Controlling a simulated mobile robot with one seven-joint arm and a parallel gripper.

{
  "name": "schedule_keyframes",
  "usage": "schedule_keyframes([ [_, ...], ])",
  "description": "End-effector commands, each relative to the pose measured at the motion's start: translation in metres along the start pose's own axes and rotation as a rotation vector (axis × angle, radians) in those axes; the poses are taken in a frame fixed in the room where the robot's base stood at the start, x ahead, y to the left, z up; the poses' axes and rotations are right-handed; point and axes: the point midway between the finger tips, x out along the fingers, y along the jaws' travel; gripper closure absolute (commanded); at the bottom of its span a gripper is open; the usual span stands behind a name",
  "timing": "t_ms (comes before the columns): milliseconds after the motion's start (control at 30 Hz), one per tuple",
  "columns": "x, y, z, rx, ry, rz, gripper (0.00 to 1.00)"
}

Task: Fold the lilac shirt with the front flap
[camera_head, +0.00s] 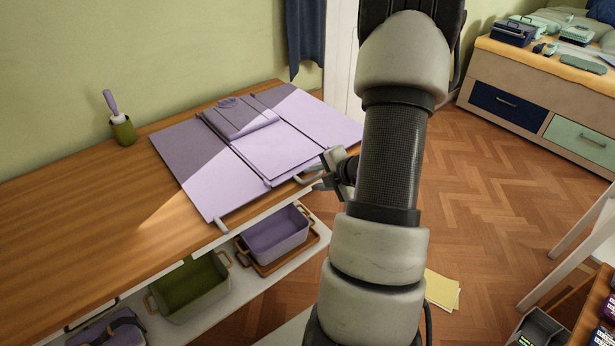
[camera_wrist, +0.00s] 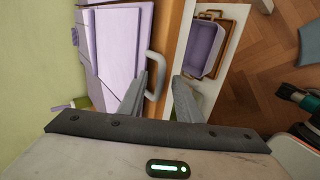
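A lilac folding board (camera_head: 205,190) lies flat on the wooden counter. The lilac shirt (camera_head: 240,118) lies on its rear middle part as a narrow bundle, collar at the back. The front flap (camera_head: 280,152) lies flat in the middle, with a pale handle (camera_head: 308,178) at the counter's front edge. My gripper (camera_head: 322,172) is at this handle, partly hidden by my arm. In the wrist view my gripper (camera_wrist: 160,82) is open, with the handle (camera_wrist: 155,74) close to its left finger. I cannot tell whether they touch.
A green pot (camera_head: 123,133) with a lilac-handled brush stands at the back left. Below the counter, a shelf holds a lilac bin (camera_head: 275,236) and a green bin (camera_head: 192,288). A drawer bed (camera_head: 540,105) stands at right. The counter's left part is clear.

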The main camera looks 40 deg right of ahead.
Motion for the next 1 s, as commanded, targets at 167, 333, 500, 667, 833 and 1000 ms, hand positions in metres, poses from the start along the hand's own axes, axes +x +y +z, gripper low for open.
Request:
schedule_keyframes([
  [167, 0.0, 0.0, 0.0, 0.0, 0.0, 0.0, 0.86],
  [333, 0.0, 0.0, 0.0, 0.0, 0.0, 0.0, 0.97],
  [500, -0.004, 0.004, 0.0, 0.0, 0.0, 0.0, 0.97],
  [667, -0.018, 0.021, 0.0, 0.0, -0.001, 0.0, 0.97],
  [833, -0.033, 0.041, 0.0, 0.0, -0.001, 0.001, 0.97],
  [1000, -0.038, 0.047, 0.0, 0.0, 0.0, 0.0, 0.97],
])
